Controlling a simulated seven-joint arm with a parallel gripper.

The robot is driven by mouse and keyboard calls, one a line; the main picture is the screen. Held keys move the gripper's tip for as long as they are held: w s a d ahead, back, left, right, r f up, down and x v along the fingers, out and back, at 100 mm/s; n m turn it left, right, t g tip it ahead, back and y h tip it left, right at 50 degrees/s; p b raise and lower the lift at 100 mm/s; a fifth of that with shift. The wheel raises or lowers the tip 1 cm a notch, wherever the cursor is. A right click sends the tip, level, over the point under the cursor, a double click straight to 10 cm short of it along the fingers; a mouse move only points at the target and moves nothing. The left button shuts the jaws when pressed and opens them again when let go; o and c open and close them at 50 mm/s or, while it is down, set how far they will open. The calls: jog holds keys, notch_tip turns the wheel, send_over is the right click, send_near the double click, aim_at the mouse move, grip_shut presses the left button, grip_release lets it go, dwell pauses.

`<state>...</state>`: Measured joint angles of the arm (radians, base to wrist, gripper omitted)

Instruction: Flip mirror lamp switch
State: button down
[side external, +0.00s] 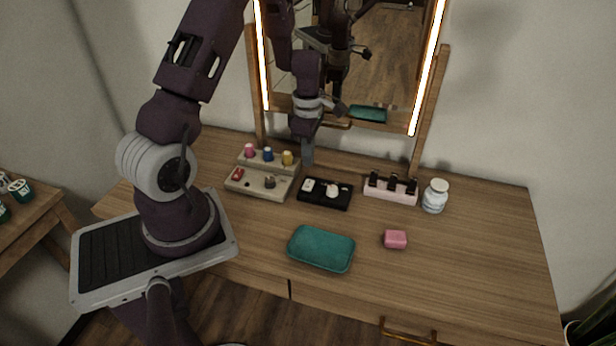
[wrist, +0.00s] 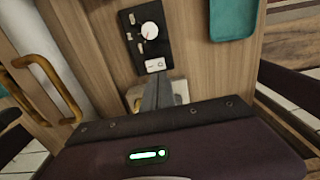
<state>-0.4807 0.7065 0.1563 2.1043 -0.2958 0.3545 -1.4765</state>
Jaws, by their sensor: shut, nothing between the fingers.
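The black switch panel (side external: 325,199) lies on the wooden table in front of the mirror (side external: 385,60). It carries a white rocker switch (side external: 308,186) at its left end and a white round knob (side external: 332,190). In the wrist view the white rocker (wrist: 155,65) sits just beyond my fingertips, with the knob (wrist: 150,30) farther up. The mirror's lamp strips, left (side external: 262,60) and right (side external: 427,70), glow. My gripper (side external: 307,160) is shut and empty, pointing down behind the rocker end of the panel. I cannot tell whether it touches the rocker.
A beige organizer (side external: 245,189) with colored spools stands close left of the panel. A pink rack (side external: 390,193) with black items and a white jar (side external: 435,196) are to the right. A teal tray (side external: 321,248) and pink block (side external: 395,239) lie in front. The table's front right is clear.

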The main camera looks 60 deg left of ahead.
aim_at(308, 187)
notch_tip(308, 187, down, 8)
jog(key=shift+r, duration=0.1)
dwell(0.4)
